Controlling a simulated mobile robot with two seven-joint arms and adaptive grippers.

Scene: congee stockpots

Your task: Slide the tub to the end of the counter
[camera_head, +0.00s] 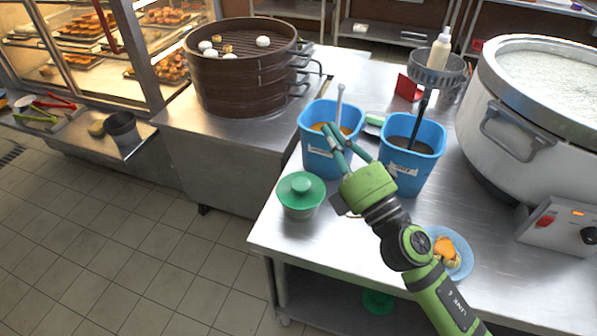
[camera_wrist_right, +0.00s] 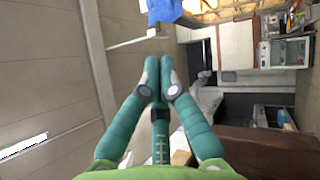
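Two blue tubs stand on the steel counter (camera_head: 275,232). The left blue tub (camera_head: 318,160) holds orange food and a utensil; the right blue tub (camera_head: 404,183) holds brown liquid and a dark ladle handle. A smaller metal tub with a green lid (camera_head: 301,188) stands upright near the counter's left edge. My right gripper (camera_head: 330,130) overlaps the left blue tub's rim; I cannot tell whether it touches. In the right wrist view its fingers (camera_wrist_right: 159,72) are drawn together, with nothing visible between them. My left gripper is not in view.
A large white stockpot (camera_head: 490,140) with a control box (camera_head: 562,228) stands on the right. A blue plate of food (camera_head: 464,262) lies beside my right arm. A dark steamer (camera_head: 240,85) stands at the back left.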

